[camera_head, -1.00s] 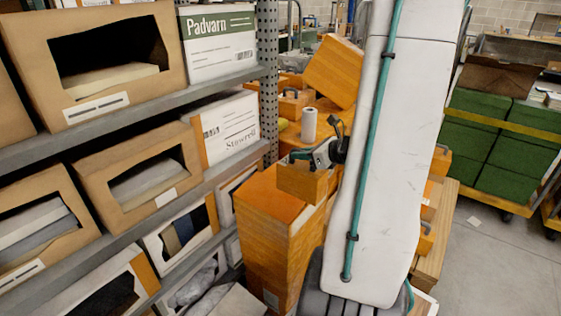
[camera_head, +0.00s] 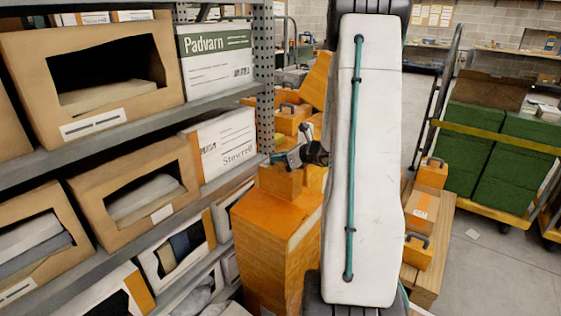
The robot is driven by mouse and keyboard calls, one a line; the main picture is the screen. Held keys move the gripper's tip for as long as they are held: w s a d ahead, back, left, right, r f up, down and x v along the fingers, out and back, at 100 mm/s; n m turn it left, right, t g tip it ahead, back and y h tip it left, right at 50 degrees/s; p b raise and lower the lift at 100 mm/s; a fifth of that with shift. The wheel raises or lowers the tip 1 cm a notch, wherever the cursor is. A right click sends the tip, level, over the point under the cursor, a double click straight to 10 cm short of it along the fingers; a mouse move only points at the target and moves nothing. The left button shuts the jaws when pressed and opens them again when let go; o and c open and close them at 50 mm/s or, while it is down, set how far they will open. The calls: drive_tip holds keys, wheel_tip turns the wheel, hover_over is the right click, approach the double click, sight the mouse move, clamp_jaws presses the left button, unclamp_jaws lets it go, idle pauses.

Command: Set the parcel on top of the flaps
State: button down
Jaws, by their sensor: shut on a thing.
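The parcel (camera_head: 281,182) is a small orange-brown box. My gripper (camera_head: 290,162) is shut on it from above, left of my white arm. The parcel is upright over the back part of the top of a tall orange box (camera_head: 277,256). The flat top (camera_head: 262,212) of that box looks closed; separate flaps are hard to make out. The parcel's lower edge meets the box top in the picture, but I cannot tell whether it touches or hovers. My fingertips are small and partly hidden.
A grey rack (camera_head: 110,164) with cartons stands close on the left. Orange cases (camera_head: 417,215) lie on a wooden stack at right, behind my arm. Green crates (camera_head: 502,150) stand on a yellow-railed cart. Grey floor (camera_head: 490,275) is clear at right.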

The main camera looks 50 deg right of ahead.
drive_tip(key=shift+f, duration=0.75)
drive_tip(key=shift+f, duration=0.6)
drive_tip(key=c, duration=1.3)
unclamp_jaws()
